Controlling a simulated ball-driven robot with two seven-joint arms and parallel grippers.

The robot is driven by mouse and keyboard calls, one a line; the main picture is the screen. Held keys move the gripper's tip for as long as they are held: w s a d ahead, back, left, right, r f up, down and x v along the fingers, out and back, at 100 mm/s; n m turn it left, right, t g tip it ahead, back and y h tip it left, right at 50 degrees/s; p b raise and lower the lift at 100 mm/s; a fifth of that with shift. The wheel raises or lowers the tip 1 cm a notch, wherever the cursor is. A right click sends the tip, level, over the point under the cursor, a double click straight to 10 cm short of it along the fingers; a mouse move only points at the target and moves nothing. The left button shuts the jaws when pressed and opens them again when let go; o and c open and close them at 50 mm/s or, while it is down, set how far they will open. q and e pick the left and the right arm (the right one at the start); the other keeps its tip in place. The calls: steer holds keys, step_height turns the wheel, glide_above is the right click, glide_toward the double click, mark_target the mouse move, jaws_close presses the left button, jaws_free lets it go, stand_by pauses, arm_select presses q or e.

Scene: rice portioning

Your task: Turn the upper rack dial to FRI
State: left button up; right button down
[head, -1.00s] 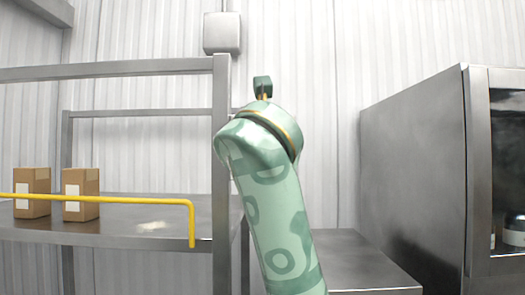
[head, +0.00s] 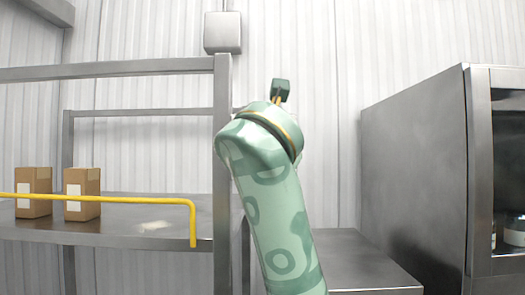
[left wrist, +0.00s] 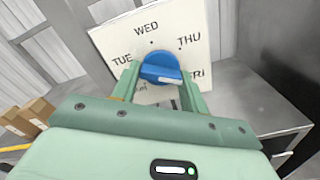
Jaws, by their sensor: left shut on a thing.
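The upper rack dial (left wrist: 160,66) is a blue round knob on a cream plate (left wrist: 108,42) in the left wrist view. The plate's readable labels are TUE, WED, THU and FRI; a lower one is partly hidden. The knob's white mark points right and slightly down, toward the FRI side. My left gripper (left wrist: 161,76) is shut on the knob, with one green finger on each side. In the head view my green patterned left arm (head: 270,205) stands in front of the rack post; the dial and fingers are hidden there. My right gripper is not in view.
The metal rack (head: 222,150) has a yellow rail (head: 120,199) and two cardboard boxes (head: 33,190) (head: 82,192) on its shelf at left. A low steel table (head: 365,265) and a large steel cabinet (head: 415,165) stand at right.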

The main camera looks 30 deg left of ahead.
arm_select(q)
steer(key=o, duration=1)
steer(key=shift+b+v, duration=0.75)
steer(key=shift+v, duration=7.4)
steer(key=shift+w+f, duration=0.15)
